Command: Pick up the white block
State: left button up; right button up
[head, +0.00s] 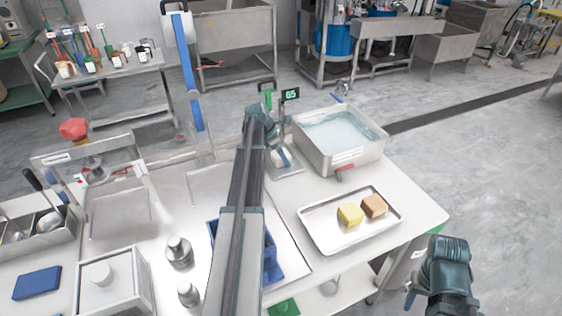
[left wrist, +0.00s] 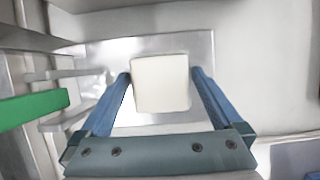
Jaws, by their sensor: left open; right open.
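The white block (left wrist: 160,84) sits on a metal plate (left wrist: 145,42) in the left wrist view. My left gripper (left wrist: 161,76) is open above it, with one blue finger on each side of the block. Whether the fingers touch it I cannot tell. In the head view the white block (head: 277,158) is partly hidden by my left gripper (head: 282,156), beside the scale display. My right gripper (head: 412,297) is at the lower right, off the table's edge, away from the block.
A water-filled metal basin (head: 340,140) stands right of the scale display (head: 290,95). A tray (head: 315,225) holds a yellow block (head: 350,214) and a brown block (head: 374,205). A blue bin (head: 272,262) lies beneath my left arm. Metal shakers (head: 179,252) stand further left.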

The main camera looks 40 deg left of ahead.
pick_arm(q)
jog(key=shift+c, duration=0.3)
jog(key=c, duration=1.5)
jog(key=shift+o, duration=0.2)
jog(key=shift+r, duration=0.15)
